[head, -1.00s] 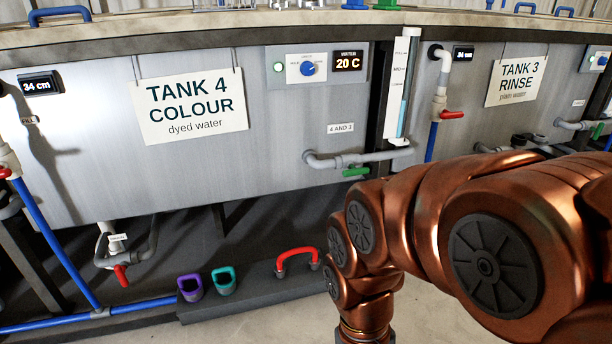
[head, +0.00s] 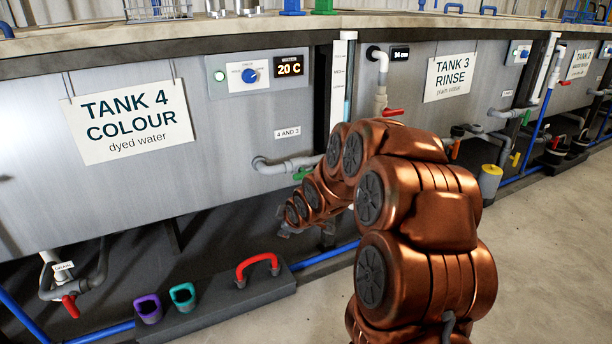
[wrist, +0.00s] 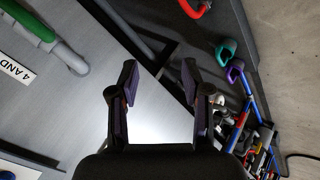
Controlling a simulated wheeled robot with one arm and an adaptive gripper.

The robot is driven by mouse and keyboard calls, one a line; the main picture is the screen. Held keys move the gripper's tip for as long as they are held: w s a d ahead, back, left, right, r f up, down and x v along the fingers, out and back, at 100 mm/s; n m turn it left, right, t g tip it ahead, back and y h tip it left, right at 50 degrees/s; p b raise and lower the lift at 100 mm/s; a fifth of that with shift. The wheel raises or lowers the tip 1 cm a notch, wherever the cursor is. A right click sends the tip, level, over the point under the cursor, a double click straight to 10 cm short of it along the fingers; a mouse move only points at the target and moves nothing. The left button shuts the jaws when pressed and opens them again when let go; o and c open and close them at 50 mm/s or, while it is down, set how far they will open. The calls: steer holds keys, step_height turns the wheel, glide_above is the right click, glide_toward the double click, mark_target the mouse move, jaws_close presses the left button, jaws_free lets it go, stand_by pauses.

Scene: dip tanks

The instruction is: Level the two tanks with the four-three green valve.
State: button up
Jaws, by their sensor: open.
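The green valve handle (head: 302,174) sits on the grey pipe under the "4 AND 3" label (head: 287,132), low between tank 4 (head: 215,130) and tank 3 (head: 430,115). My arm partly covers it in the head view. In the wrist view the green handle (wrist: 28,20) lies at upper left beside its grey pipe, clear of my fingers. My gripper (wrist: 158,75) is open and empty, with bare tank wall between its fingers. In the head view my gripper (head: 286,232) is small and dark, just below the valve. Tank 3's level display (head: 400,53) is too small to read surely.
A sight tube (head: 342,85) stands between the tanks. A red-handled valve (head: 392,112) is on tank 3's fill pipe. Open floor lies at right.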

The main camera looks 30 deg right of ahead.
steer(key=w+d+n+t, duration=0.4)
steer(key=w+d+t, duration=0.1)
steer(key=w+d, duration=0.4)
steer(key=n+t, duration=0.3)
steer(key=t, duration=0.1)
glide_toward(304, 173)
steer(key=w+f, duration=0.1)
steer(key=w, duration=0.1)
steer(key=shift+h, duration=0.4)
steer(key=shift+w+d+f+b, duration=0.1)
steer(key=shift+w+d+b, duration=0.15)
steer(key=shift+w, duration=1.1)
steer(key=shift+w+d+f+b, duration=0.1)
steer(key=shift+w+d+b, duration=0.15)
steer(key=shift+w, duration=1.15)
steer(key=shift+w+d+b, duration=0.2)
steer(key=shift+w+b, duration=0.05)
steer(key=shift+w, duration=1.1)
steer(key=shift+c, duration=0.3)
jaws_close()
